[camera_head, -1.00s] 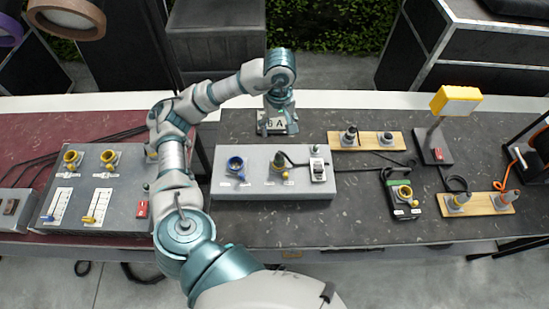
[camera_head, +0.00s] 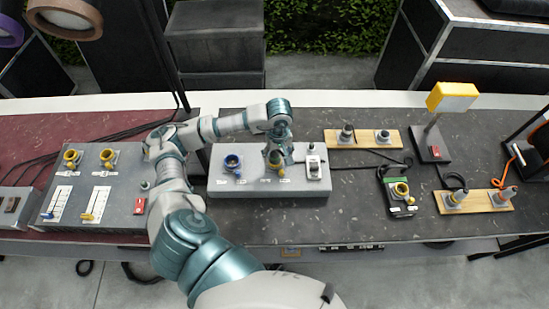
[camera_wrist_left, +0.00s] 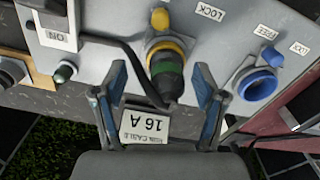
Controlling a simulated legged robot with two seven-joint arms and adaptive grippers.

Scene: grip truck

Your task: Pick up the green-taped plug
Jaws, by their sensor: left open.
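The green-taped plug (camera_head: 274,157) sits in a yellow-lidded socket on the grey box (camera_head: 225,185), partly hidden by my gripper in the head view. In the left wrist view the plug (camera_wrist_left: 168,72) shows a dark body with a green band, its end pointing toward my gripper. My left gripper (camera_head: 284,157) is over the box at the plug. In the wrist view the open fingers (camera_wrist_left: 160,85) stand either side of the plug's lower end, with gaps on both sides. Contact is not visible. My right gripper is not in view.
A blue socket (camera_wrist_left: 257,82) is beside the plug, and a white switch (camera_head: 314,165) stands on the other side. A black cable (camera_wrist_left: 128,55) runs near one finger. A "16 A" label (camera_wrist_left: 145,125) lies below. Wooden boards with plugs (camera_head: 477,202) are at the right.

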